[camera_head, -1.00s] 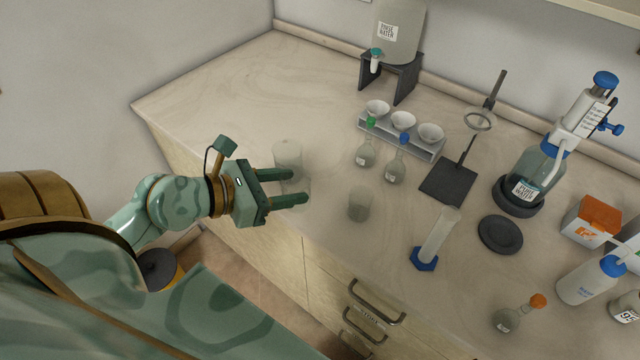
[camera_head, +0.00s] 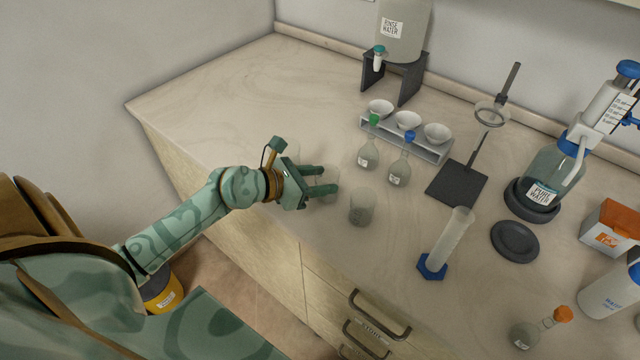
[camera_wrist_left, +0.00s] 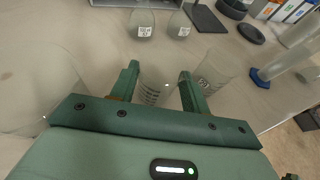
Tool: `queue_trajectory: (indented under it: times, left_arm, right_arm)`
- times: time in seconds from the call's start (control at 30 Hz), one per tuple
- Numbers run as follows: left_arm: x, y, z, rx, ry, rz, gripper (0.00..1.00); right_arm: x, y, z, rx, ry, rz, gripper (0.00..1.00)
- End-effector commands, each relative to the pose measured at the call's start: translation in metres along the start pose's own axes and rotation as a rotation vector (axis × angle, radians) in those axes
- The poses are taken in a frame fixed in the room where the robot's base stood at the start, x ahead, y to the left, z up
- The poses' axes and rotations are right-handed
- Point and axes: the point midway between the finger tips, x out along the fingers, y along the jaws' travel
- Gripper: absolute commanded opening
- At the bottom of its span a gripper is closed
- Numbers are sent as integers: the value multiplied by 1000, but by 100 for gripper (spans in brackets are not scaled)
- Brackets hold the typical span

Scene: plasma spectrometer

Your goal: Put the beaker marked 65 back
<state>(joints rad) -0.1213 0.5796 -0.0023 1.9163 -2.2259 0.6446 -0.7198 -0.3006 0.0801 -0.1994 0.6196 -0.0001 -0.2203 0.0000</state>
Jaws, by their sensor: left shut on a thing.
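My left gripper (camera_head: 326,180) is shut on a clear glass beaker (camera_wrist_left: 153,92), which shows between the fingers in the left wrist view with graduation lines on its wall. In the head view this beaker is faint and partly hidden by the fingers. Another small clear beaker (camera_head: 362,207) stands on the counter just right of the fingertips; it also shows in the wrist view (camera_wrist_left: 212,72) with a dark mark. I cannot read 65 on either. A larger clear vessel (camera_wrist_left: 40,88) is left of the gripper, mostly hidden behind it in the head view. My right gripper is not in view.
Two stoppered flasks (camera_head: 369,155) stand before a rack of white bowls (camera_head: 437,152). A graduated cylinder on a blue foot (camera_head: 432,266) is to the right, near a dark round disc (camera_head: 515,241). The counter's back left (camera_head: 220,95) is clear.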

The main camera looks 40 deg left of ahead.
Motion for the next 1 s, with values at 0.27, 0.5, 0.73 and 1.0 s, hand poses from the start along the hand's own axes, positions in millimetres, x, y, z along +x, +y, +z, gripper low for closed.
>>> queue_trajectory:
  times: [0.27,0.5,0.73,1.0]
  left_arm:
    - [2,0,-4,2,-2,0,18]
    - [3,0,-8,2,-1,0,68]
    - [3,0,-8,2,-1,0,68]
    - [-28,-1,-4,3,3,0,68]
  right_arm:
    - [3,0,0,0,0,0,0]
    - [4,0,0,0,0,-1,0]
    - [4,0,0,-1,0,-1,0]
    - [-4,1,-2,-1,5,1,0]
